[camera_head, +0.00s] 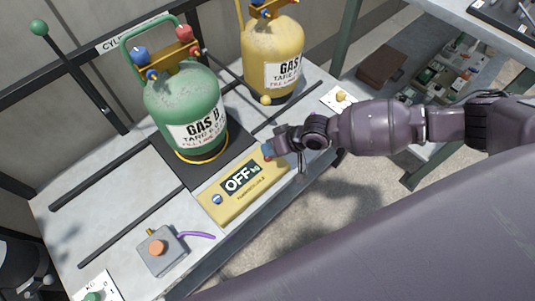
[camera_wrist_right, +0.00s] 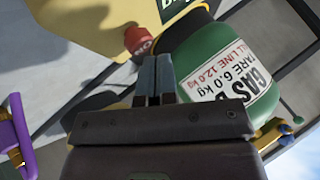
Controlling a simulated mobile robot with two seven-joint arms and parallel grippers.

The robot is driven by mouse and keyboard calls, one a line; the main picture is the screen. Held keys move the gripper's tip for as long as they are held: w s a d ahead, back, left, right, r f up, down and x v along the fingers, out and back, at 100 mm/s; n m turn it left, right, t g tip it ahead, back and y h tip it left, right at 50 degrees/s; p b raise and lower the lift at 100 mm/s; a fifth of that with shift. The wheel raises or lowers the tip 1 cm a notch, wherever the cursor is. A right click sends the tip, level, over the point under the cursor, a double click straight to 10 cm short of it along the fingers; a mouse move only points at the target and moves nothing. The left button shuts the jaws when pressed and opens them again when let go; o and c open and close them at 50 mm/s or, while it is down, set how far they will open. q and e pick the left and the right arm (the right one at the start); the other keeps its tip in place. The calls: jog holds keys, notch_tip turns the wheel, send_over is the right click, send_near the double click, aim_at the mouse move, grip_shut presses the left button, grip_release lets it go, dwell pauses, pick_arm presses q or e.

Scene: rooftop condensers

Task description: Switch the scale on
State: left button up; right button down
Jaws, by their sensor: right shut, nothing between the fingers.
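The scale has a yellow panel (camera_head: 225,208) with a dark display reading OFF (camera_head: 240,179) and a blue button (camera_head: 217,199) at its left. Its black platform (camera_head: 184,172) carries the green GAS B cylinder (camera_head: 180,100). My right gripper (camera_head: 269,151) is shut and empty above the panel's right end. A red button (camera_head: 268,155) shows there, partly hidden by the fingers. In the right wrist view the shut fingertips (camera_wrist_right: 154,58) are close to the red button (camera_wrist_right: 140,40); I cannot tell whether they touch it. My left gripper is not in view.
A yellow gas cylinder (camera_head: 272,55) stands behind on the bench. A grey box with an orange button (camera_head: 157,247) and a purple lead (camera_head: 200,236) is at the front left. A black lever with a green knob (camera_head: 39,27) rises at the back left.

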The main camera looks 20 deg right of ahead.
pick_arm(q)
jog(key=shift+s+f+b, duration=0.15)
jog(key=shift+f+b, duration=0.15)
pick_arm(e)
jog(key=shift+f, duration=0.65)
dwell(0.6)
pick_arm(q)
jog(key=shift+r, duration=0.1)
pick_arm(e)
jog(key=shift+r, duration=0.25)
jog(key=shift+r+p, duration=0.45)
jog(key=shift+r, duration=0.4)
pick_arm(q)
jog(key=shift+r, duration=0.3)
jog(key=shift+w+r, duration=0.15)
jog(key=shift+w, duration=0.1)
pick_arm(e)
jog(key=shift+r, duration=0.25)
jog(key=shift+r+p, duration=1.1)
jog(key=shift+r, duration=1.25)
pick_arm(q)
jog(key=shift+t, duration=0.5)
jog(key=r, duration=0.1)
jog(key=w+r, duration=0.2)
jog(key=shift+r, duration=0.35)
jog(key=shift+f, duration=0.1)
pick_arm(e)
jog(key=shift+f, duration=0.1)
